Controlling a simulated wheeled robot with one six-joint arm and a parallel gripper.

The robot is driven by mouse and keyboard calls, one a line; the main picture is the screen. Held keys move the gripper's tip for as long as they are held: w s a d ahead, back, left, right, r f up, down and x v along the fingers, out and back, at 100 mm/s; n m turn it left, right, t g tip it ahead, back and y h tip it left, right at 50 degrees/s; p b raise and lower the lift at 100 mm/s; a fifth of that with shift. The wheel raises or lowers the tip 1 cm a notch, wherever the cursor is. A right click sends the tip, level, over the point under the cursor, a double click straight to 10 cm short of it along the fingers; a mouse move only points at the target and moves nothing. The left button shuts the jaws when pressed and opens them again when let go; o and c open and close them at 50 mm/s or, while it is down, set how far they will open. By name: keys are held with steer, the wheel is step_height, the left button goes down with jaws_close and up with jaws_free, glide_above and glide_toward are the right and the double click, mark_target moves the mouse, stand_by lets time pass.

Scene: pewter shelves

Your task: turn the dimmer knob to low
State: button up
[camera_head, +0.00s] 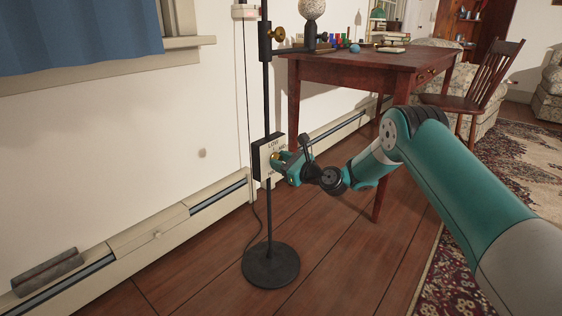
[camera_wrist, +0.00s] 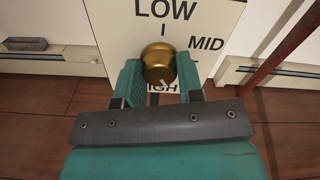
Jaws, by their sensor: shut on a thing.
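The brass dimmer knob (camera_wrist: 158,62) sits on a white dial plate (camera_wrist: 212,22) in the wrist view. The plate reads LOW above the knob, MID to its right and HIGH below, partly hidden. A small pale mark at the knob's lower edge lies towards HIGH. My gripper (camera_wrist: 160,75) is shut on the knob, with one teal finger on each side. In the head view, the dial box (camera_head: 262,158) is fixed on a black upright pole (camera_head: 267,215), and my gripper (camera_head: 284,163) reaches it from the right.
The pole stands on a round black base (camera_head: 271,265) on the wood floor. A wooden table (camera_head: 345,68) with small items stands behind my arm. A baseboard heater (camera_head: 150,232) runs along the wall. A chair (camera_head: 480,85) and rug (camera_head: 520,150) are at right.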

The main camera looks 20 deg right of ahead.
steer(key=shift+d+n+b, duration=0.1)
steer(key=shift+n+b, duration=2.25)
steer(key=shift+n, duration=12.55)
steer(key=o, duration=0.9)
steer(key=shift+r, duration=0.1)
